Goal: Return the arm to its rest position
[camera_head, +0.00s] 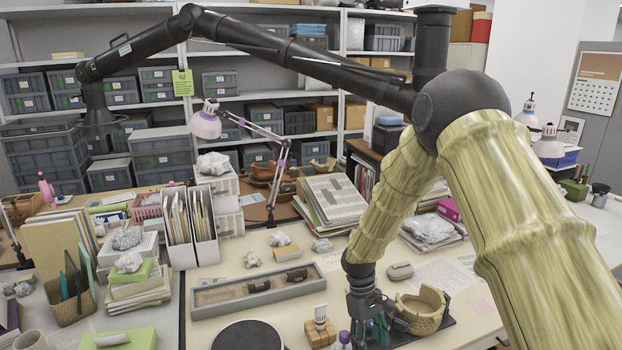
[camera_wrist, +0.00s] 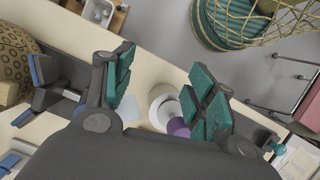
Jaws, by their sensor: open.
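My gripper (camera_head: 372,328) hangs over the front of the table in the head view, its teal-padded fingers pointing down beside the tan pot. In the wrist view my gripper (camera_wrist: 165,92) has its fingers wide apart, with nothing held between them. The tan pot (camera_head: 420,312) has an uneven, stepped rim and stands on a dark board (camera_head: 440,325), close to the right of the fingers. I cannot tell whether they touch. A long grey tray (camera_head: 215,297) holding dark sherds (camera_head: 258,285) lies to the left.
A white tube (camera_head: 320,313) stands in a wooden block (camera_head: 319,334) left of my gripper. A dark round disc (camera_head: 247,337) lies at the front. File boxes (camera_head: 192,228), a desk lamp (camera_head: 205,123) and paper stacks (camera_head: 333,202) stand behind. The wrist view shows floor (camera_wrist: 165,30) beyond the table edge.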

